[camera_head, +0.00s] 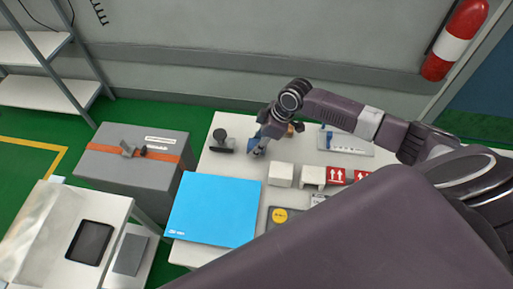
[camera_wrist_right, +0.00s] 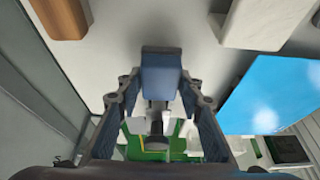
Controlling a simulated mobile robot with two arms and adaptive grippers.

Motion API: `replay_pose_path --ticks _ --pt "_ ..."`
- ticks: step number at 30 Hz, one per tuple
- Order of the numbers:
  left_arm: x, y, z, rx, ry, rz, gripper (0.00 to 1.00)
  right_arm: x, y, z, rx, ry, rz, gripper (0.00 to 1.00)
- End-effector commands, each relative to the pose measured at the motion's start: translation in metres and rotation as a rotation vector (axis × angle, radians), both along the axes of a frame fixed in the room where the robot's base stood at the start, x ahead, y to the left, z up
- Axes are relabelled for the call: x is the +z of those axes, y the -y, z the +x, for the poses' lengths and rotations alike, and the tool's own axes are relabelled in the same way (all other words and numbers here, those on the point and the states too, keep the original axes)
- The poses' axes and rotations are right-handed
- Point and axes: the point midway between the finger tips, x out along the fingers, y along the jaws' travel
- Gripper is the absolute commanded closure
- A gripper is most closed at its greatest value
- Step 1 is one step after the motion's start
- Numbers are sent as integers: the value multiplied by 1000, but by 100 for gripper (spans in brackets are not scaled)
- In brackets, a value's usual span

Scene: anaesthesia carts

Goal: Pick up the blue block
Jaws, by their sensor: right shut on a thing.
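My right gripper (camera_head: 257,146) reaches down over the white table between the black stamp-like object and the white blocks. In the right wrist view its two fingers (camera_wrist_right: 160,88) stand on either side of the blue block (camera_wrist_right: 162,64), and it is shut on it. The block is dark blue and sits between the fingertips. In the head view the block is small and mostly hidden by the fingers, and I cannot tell how far it is above the table. My left gripper is not in view.
A bright blue flat sheet (camera_head: 214,208) covers the table's front left. White blocks (camera_head: 281,175) and red-labelled boxes (camera_head: 337,175) stand to the right. A black stamp-like object (camera_head: 220,142) is just left. A grey case (camera_head: 135,170) stands further left.

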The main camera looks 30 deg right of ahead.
Motion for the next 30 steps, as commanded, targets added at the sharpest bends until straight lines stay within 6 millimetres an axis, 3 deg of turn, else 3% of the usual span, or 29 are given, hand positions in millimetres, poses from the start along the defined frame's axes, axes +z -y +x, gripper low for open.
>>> replay_pose_path --ticks 9,15,21,30 --pt "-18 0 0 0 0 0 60 90 0 2 3 9 -1 90" --pt "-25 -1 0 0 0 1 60 140 0 1 2 7 0 90" --pt "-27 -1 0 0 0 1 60 168 -1 1 1 3 0 90" --pt "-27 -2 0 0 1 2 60 176 -1 0 0 0 1 90"
